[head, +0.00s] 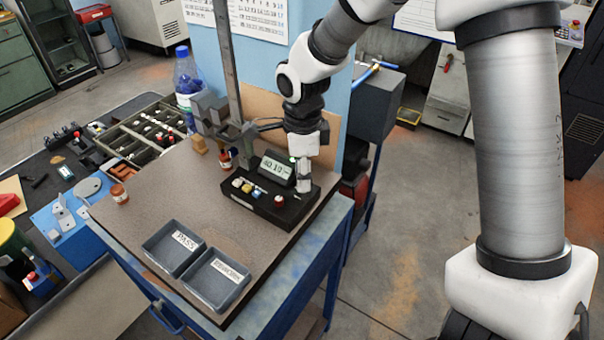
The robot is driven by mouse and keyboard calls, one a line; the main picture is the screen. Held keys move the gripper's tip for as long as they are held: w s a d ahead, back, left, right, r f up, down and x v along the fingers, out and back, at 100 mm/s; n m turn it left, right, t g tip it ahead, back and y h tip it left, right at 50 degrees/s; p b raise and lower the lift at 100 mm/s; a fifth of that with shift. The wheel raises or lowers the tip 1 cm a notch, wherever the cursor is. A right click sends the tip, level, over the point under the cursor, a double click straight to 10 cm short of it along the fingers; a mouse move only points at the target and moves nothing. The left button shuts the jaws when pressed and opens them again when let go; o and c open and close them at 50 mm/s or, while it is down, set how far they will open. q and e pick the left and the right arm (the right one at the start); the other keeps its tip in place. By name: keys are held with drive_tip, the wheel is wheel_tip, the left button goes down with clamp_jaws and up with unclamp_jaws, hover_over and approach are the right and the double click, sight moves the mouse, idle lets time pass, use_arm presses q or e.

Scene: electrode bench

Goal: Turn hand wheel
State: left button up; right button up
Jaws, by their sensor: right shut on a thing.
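My right gripper (303,180) points down at the right end of a black readout box (268,197) with a lit digital display. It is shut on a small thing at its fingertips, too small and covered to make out. A grey metal stand (236,140) with a tall upright column rises just left of my right wrist. I cannot pick out a hand wheel; it may be hidden by the gripper or too small to tell. My left gripper is not in view.
Two grey trays, one labelled PASS (160,262) and one labelled REWORK (200,297), lie at the front of the brown board (140,215). A bottle (188,82) stands behind. The board's middle is clear.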

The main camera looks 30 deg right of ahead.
drive_tip(key=shift+s+m, duration=0.1)
drive_tip(key=shift+m, duration=0.2)
drive_tip(key=o, duration=1.1)
drive_tip(key=shift+o, duration=0.3)
drive_tip(key=shift+d, duration=0.1)
wheel_tip(320, 180, up, 12)
drive_tip(key=shift+f, duration=0.1)
